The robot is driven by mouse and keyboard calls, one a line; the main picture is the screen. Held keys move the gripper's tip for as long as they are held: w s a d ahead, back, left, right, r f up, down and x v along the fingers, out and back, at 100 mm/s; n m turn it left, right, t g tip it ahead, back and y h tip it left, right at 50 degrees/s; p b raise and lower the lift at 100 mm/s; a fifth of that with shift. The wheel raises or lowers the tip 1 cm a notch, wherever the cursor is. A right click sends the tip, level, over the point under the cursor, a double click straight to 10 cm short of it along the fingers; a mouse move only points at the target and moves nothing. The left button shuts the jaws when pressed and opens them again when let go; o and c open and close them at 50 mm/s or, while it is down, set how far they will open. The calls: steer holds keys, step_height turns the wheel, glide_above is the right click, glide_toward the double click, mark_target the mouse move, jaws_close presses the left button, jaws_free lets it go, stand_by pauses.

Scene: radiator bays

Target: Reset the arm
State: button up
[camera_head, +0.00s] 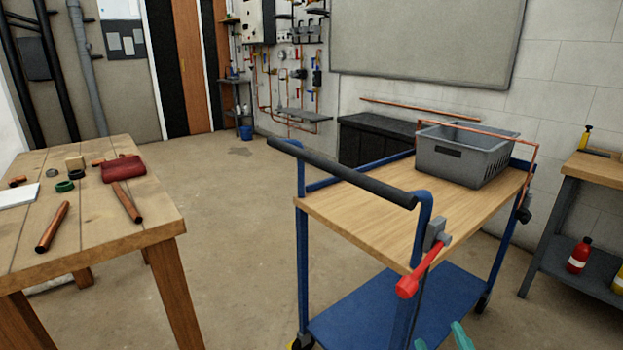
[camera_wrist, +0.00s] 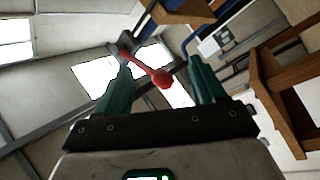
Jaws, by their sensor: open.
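My gripper (camera_head: 441,335) shows at the bottom edge of the head view as two teal fingertips, in front of the blue trolley (camera_head: 365,308). In the wrist view my gripper (camera_wrist: 158,63) is open, with its teal fingers spread. A red lever (camera_head: 418,275) with a rounded end is fixed to a grey block at the trolley's near right corner. The red lever (camera_wrist: 145,67) shows in the gap between the fingers in the wrist view, and the fingers are not closed on it. Most of my arm is out of view.
The trolley carries a grey crate (camera_head: 465,157) and has a black push handle (camera_head: 340,172). A wooden table (camera_head: 120,222) with copper pipes stands at left. A shelf bench (camera_head: 575,222) stands at right. The floor (camera_head: 232,240) between table and trolley is clear.

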steer(key=s+d+f+m+g+h, duration=0.2)
steer(key=s+d+f+m+g, duration=0.15)
steer(key=f, duration=0.25)
steer(key=s+d+f+m+g+h, duration=0.2)
steer(key=s+f+m+g, duration=0.2)
steer(key=f+g, duration=0.15)
steer(key=s+a+f+m+g+y, duration=0.1)
steer(key=s+f+g, duration=0.1)
steer(key=s+g, duration=0.35)
steer(key=s+a+f+m+g+y, duration=0.1)
steer(key=s+f+g, duration=0.15)
steer(key=s, duration=0.65)
steer(key=s+a+f+m+g, duration=0.1)
steer(key=s+f+m+g, duration=0.15)
steer(key=s, duration=0.55)
step_height(320, 180, up, 16)
steer(key=n+p, duration=0.1)
steer(key=p, duration=1.5)
steer(key=shift+d+r, duration=0.15)
steer(key=shift+r, duration=0.1)
